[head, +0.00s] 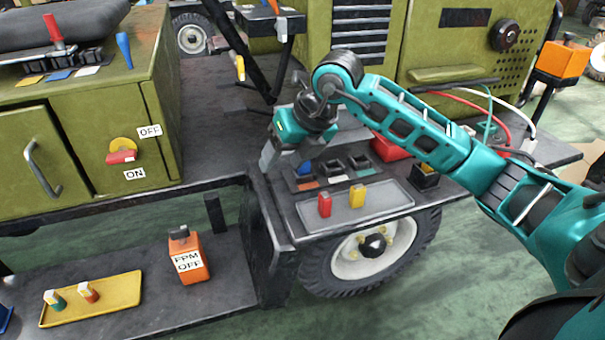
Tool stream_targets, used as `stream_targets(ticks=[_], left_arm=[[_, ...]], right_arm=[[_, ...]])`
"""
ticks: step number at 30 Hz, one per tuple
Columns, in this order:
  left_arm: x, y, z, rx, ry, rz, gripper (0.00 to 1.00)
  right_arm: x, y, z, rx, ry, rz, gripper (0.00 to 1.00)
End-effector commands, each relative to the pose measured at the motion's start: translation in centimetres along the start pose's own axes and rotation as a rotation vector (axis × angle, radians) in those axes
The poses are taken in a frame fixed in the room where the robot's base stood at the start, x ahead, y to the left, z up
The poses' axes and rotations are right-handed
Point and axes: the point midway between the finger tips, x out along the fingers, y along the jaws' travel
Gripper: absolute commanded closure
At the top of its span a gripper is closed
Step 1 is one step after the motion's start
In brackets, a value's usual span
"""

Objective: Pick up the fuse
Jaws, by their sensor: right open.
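Several small upright pieces could be the fuse; I cannot tell which one is meant. A red one (324,205) and a yellow one (357,196) stand on a grey tray (380,210) on the chassis deck. Two white-topped ones, one green-based (55,300) and one orange-based (89,293), stand on a yellow tray (120,303) at lower left. My right gripper (269,158) is open over the deck, behind and left of the grey tray and apart from these pieces. Its fingers are partly hidden by its own body. My left gripper is out of view.
A dark block with coloured slots (335,172) lies behind the grey tray, beside my right gripper. A green cabinet with an ON/OFF switch (122,152) stands at left. An orange box labelled OFF (188,258) stands on the lower shelf. A wheel (372,250) is below the deck.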

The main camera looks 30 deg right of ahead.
Motion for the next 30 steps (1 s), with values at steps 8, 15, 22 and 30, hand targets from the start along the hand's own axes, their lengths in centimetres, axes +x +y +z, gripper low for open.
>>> stream_targets(ticks=[8, 15, 22, 30], left_arm=[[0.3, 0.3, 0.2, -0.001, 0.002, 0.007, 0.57], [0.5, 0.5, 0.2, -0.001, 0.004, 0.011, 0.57], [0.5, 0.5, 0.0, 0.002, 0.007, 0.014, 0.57], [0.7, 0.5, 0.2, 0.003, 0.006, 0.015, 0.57]], right_arm=[[-4.4, -6.7, 3.5, 0.073, -0.116, -0.333, 0.4], [-0.4, -8.1, 3.9, 0.076, -0.114, -0.336, 0.4], [2.2, -9.0, 4.2, 0.073, -0.117, -0.334, 0.4], [5.2, -9.9, 4.2, 0.074, -0.114, -0.332, 0.4]])
